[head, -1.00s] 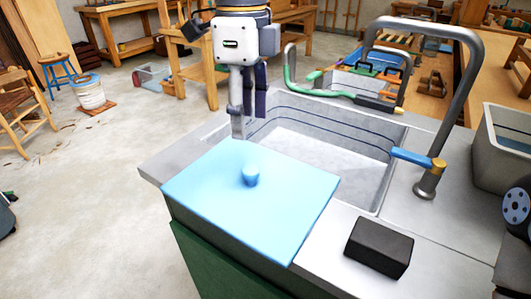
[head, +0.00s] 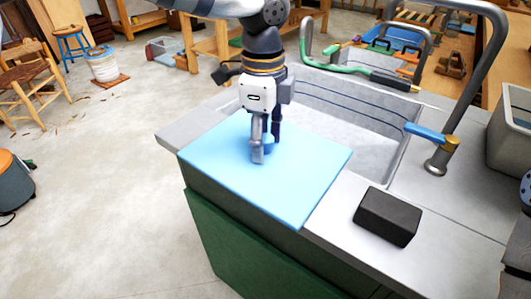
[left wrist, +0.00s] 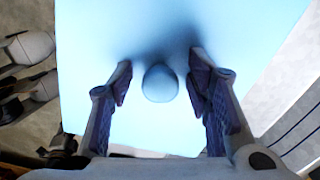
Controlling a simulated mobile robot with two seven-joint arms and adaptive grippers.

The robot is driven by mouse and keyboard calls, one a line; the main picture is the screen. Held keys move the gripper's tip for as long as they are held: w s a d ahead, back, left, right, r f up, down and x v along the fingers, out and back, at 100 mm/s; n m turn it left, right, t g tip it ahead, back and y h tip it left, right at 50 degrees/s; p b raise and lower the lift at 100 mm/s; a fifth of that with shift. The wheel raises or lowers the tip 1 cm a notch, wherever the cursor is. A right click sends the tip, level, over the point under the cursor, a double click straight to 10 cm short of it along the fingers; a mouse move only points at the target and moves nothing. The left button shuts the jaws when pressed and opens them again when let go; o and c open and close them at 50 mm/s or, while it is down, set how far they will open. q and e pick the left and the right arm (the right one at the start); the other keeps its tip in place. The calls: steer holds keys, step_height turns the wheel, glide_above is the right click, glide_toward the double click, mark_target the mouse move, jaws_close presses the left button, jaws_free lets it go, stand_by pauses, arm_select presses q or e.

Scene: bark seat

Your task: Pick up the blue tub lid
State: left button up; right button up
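The blue tub lid (head: 240,185) is a flat light-blue square lying on the counter at the left front of the sink. A small round blue knob (head: 269,143) stands near its middle, partly hidden behind my gripper in the head view. My left gripper (head: 265,150) points down right at the knob. In the left wrist view the lid (left wrist: 110,40) fills most of the picture, and the knob (left wrist: 160,83) sits between the two open fingers with gaps on both sides. My right gripper is not in view.
The grey sink basin (head: 350,125) lies behind the lid. A black block (head: 387,216) sits on the counter to the right. A tall grey tap (head: 442,155) with a blue handle stands right of the basin. A grey tub (head: 510,140) is at the right edge.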

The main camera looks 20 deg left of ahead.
arm_select(q)
jaws_close()
